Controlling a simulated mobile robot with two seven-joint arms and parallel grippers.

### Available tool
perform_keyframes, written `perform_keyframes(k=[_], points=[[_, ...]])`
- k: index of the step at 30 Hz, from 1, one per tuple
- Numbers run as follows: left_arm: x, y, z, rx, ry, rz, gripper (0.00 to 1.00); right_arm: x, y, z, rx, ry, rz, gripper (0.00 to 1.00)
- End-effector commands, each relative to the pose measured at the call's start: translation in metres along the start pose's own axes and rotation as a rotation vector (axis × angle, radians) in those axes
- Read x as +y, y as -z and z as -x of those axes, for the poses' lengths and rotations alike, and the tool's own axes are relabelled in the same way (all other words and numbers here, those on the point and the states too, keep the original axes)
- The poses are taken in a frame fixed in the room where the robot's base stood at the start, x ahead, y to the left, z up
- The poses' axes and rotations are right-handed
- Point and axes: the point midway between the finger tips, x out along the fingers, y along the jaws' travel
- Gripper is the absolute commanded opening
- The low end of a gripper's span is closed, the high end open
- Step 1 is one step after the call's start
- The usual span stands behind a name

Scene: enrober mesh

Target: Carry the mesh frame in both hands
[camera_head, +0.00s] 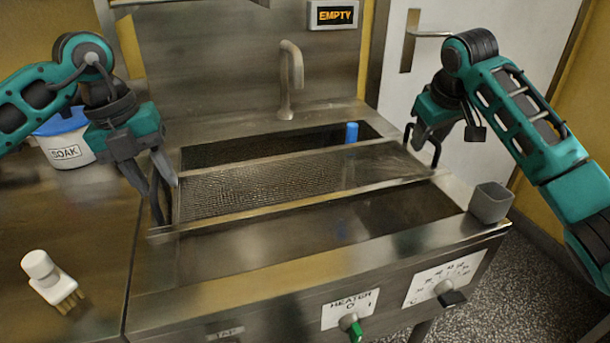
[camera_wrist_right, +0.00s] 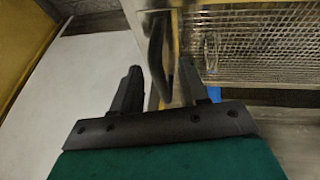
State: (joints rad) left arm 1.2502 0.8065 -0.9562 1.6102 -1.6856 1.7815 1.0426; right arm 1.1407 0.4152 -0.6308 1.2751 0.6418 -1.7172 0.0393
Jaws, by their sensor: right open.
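The mesh frame (camera_head: 290,181) lies across the middle of the steel basin, with a dark handle at its right end (camera_head: 436,152). In the right wrist view its wire mesh (camera_wrist_right: 255,45) fills the upper right, and the black handle (camera_wrist_right: 156,60) stands between my right fingers. My right gripper (camera_wrist_right: 160,85) is open around that handle, with gaps beside it. My left gripper (camera_head: 160,195) points down at the frame's left end. Its fingers overlap dark parts there, so its grip on the left handle is unclear.
A faucet (camera_head: 290,80) rises behind the basin (camera_head: 330,235). A blue cylinder (camera_head: 351,132) stands behind the mesh. A SOAK bucket (camera_head: 68,145) and a white brush (camera_head: 47,278) are on the left counter. The front basin area is open.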

Motion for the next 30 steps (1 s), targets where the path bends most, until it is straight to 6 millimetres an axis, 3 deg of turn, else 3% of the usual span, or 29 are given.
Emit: perform_keyframes(k=[13, 25, 30], points=[[-0.0003, 0.0002, -0.0087, 0.000, 0.000, -0.001, 0.38, -0.0002, -0.0001, -0.0089, 0.000, 0.000, 0.001, 0.43], [-0.0003, 0.0002, -0.0084, 0.000, 0.000, -0.001, 0.00, -0.0002, -0.0001, -0.0086, 0.000, 0.000, 0.001, 0.05], [-0.0003, 0.0002, -0.0083, 0.000, 0.000, -0.001, 0.00, -0.0002, -0.0001, -0.0085, 0.000, 0.000, 0.001, 0.00]])
